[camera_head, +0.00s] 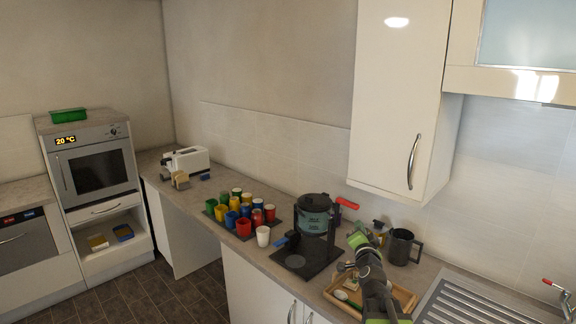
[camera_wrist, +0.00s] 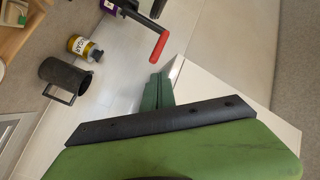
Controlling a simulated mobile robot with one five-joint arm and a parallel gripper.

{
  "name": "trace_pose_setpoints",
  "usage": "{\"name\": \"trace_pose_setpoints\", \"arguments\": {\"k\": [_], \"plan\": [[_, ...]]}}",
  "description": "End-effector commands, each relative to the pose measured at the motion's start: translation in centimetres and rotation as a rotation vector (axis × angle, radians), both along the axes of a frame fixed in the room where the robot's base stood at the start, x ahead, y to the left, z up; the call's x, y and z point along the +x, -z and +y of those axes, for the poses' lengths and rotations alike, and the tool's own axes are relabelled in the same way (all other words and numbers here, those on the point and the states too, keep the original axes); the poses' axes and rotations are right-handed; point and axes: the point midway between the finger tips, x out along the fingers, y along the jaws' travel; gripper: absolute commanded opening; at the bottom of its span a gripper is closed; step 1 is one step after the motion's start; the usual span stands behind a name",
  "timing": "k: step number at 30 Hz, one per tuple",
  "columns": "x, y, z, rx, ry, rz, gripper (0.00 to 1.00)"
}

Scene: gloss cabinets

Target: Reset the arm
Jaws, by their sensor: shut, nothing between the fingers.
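My arm rises from the bottom of the head view in front of the counter, with my gripper (camera_head: 357,240) at its upper end, between the coffee machine and the dark mug. In the wrist view the green fingers of my gripper (camera_wrist: 160,92) are together with nothing between them. They point toward the wall and the underside of a cabinet, and touch nothing that I can see.
The coffee machine (camera_head: 314,222) has a red handle (camera_wrist: 160,46). A dark mug (camera_head: 401,247), a yellow jar (camera_wrist: 84,47) and a wooden tray (camera_head: 403,297) are close by. A wall cabinet (camera_head: 392,90) hangs above. Several coloured cups (camera_head: 244,228) stand left.

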Motion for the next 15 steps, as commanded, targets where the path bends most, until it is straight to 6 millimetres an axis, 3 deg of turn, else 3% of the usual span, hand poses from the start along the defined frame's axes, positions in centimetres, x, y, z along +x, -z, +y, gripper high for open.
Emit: {"name": "trace_pose_setpoints", "arguments": {"k": [1,3,5,7,9,12,15], "plan": [[0.0,2.3,4.1,-0.064,-0.109,0.068,0.0],[-0.8,5.8,9.1,-0.16,-0.26,0.193,0.0],[-2.3,9.4,12.6,-0.249,-0.382,0.324,0.0],[-5.1,14.1,15.3,-0.36,-0.511,0.509,0.0],[-9.1,18.6,15.7,-0.459,-0.61,0.731,0.0],[-15.2,23.0,13.2,-0.554,-0.684,1.047,0.0],[-20.5,25.0,10.7,-0.592,-0.714,1.304,0.0]]}}
